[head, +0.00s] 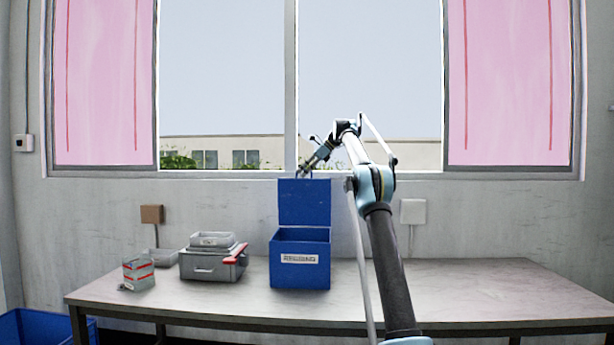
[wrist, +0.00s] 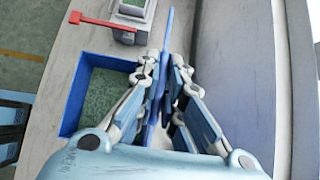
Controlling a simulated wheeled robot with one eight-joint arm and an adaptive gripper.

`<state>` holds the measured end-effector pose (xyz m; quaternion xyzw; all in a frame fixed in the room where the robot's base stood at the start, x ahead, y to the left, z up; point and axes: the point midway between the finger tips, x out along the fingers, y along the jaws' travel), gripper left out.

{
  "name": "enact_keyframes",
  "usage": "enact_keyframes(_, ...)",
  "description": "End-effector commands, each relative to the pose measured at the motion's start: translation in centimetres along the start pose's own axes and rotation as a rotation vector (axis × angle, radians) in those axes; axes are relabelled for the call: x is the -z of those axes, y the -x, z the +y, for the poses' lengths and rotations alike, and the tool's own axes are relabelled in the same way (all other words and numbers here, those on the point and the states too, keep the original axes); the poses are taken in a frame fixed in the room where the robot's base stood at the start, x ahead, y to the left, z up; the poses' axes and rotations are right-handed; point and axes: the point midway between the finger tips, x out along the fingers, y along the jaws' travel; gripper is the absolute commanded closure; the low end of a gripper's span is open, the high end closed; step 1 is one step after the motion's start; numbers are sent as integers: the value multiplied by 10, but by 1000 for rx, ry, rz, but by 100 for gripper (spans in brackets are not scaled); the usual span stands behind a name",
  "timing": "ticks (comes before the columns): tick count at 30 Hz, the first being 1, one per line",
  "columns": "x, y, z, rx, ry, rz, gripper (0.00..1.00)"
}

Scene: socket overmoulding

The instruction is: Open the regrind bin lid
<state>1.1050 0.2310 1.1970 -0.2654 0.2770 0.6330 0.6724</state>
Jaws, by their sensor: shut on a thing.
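The blue regrind bin (head: 300,270) stands on the table with a white label on its front. Its lid (head: 304,203) stands upright at the back edge, and the bin's mouth is open. In the wrist view the lid (wrist: 168,35) is seen nearly edge-on, beside the open bin (wrist: 72,105). My gripper (head: 303,174) is at the lid's top edge. In the wrist view my gripper (wrist: 165,78) has its fingers on either side of the lid's edge, shut on it. The exact contact is partly hidden by the fingers.
A grey case (head: 211,265) with a red part and a tray on top stands left of the bin. A small carton (head: 138,274) and a shallow tray (head: 160,257) are further left. The table's right side (head: 480,285) is clear. The window wall is close behind.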

Motion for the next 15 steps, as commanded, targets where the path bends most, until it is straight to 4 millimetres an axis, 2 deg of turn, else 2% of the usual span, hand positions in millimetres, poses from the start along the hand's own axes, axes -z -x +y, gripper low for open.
enact_keyframes(15, 4, 4, -1, 3, -3, -5, 100)
